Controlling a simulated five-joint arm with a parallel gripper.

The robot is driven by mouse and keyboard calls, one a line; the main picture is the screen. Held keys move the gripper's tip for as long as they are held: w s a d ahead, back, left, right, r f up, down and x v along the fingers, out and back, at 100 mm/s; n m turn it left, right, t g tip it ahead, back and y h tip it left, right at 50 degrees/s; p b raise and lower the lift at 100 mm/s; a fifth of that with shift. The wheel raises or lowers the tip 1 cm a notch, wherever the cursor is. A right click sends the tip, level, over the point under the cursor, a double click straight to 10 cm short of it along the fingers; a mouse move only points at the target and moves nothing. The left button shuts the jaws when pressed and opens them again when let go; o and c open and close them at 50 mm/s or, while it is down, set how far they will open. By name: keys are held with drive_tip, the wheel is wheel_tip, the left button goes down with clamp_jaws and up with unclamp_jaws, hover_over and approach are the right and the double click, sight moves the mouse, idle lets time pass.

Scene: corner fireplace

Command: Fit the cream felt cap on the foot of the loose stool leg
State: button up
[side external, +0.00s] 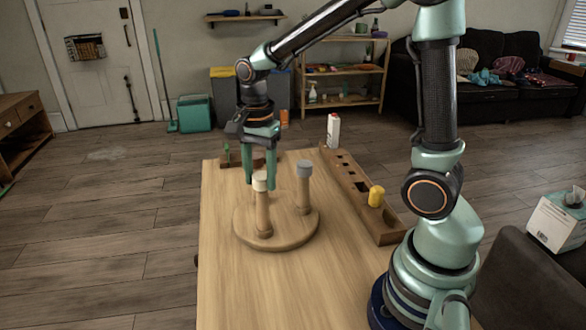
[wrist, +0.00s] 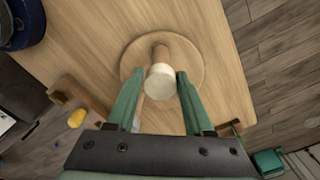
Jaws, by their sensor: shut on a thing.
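The cream felt cap (side external: 260,180) is between the fingers of my gripper (side external: 260,185), which is shut on it. The cap also shows in the wrist view (wrist: 160,84), its pale round end facing the camera. A wooden stool leg (side external: 263,214) stands upright on the round wooden seat (side external: 285,242), directly below the cap. The cap sits at the top end of this leg; I cannot tell how far down it is seated. A second upright leg (side external: 304,196) behind right has a grey cap (side external: 304,169); in the wrist view it is mostly hidden by my left finger.
A long wooden rack (side external: 386,236) with holes runs along the table's right side, with a yellow cylinder (side external: 376,196) on it. A white bottle (side external: 333,130) stands at the back. A small wooden holder (side external: 235,158) is at the back left. The table front (side external: 260,300) is clear.

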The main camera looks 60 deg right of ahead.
drive_tip(key=shift+f, duration=1.1)
idle(0.5)
drive_tip(key=o, duration=1.3)
drive_tip(key=shift+r, duration=0.1)
wheel_tip(320, 180, up, 12)
drive_tip(key=s+n+t, duration=0.2)
drive_tip(key=n, duration=0.3)
drive_tip(key=s+a+n+t, duration=0.1)
drive_tip(key=s+n, duration=0.2)
drive_tip(key=n, duration=0.3)
drive_tip(key=s+f+n+t, duration=0.1)
drive_tip(key=s+n+t, duration=0.1)
drive_tip(key=n, duration=0.3)
drive_tip(key=shift+s+a+n+t, duration=0.2)
drive_tip(key=shift+a+n+t, duration=0.1)
